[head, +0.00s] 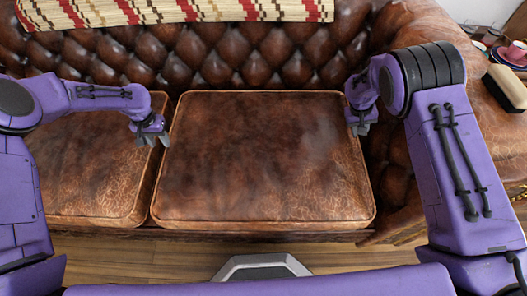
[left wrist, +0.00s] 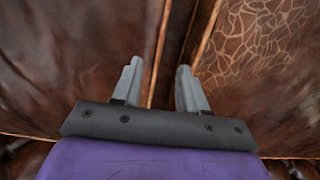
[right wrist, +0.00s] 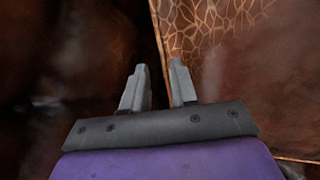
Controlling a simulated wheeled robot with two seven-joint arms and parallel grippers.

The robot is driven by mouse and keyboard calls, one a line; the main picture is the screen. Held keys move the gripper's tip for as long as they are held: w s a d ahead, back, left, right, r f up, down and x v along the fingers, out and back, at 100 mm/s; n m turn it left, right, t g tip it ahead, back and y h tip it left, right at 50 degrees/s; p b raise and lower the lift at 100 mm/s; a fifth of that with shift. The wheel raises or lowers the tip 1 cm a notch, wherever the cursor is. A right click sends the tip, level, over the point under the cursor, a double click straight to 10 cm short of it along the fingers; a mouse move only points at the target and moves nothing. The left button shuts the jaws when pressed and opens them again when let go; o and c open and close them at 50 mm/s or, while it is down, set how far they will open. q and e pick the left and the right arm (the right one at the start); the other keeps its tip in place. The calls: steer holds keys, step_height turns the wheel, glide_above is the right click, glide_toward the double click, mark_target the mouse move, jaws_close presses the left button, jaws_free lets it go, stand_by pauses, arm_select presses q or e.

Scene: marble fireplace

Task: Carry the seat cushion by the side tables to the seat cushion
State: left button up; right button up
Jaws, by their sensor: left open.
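Two brown leather seat cushions lie side by side on the sofa: a right one (head: 265,160) in the middle of the head view and a left one (head: 90,170) partly behind my left arm. My left gripper (head: 153,138) is open and empty at the seam between them; the seam runs between its fingers in the left wrist view (left wrist: 158,85). My right gripper (head: 360,125) is at the right edge of the right cushion. Its fingers stand apart with nothing between them in the right wrist view (right wrist: 159,85), beside a piped cushion edge.
The tufted sofa back (head: 230,55) rises behind the cushions, with a patterned throw (head: 170,10) over its top. A pink cup (head: 515,52) shows at far right. Wooden floor lies in front.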

mark_target(164, 149)
arm_select(q)
steer(key=shift+f, duration=2.3)
arm_select(e)
steer(key=shift+x, duration=2.3)
arm_select(q)
steer(key=c, duration=0.7)
arm_select(e)
jaws_close()
arm_select(q)
jaws_close()
steer(key=shift+w+r, duration=0.1)
steer(key=shift+r, duration=0.2)
arm_select(e)
steer(key=shift+w+r, duration=0.15)
steer(key=shift+r, duration=0.15)
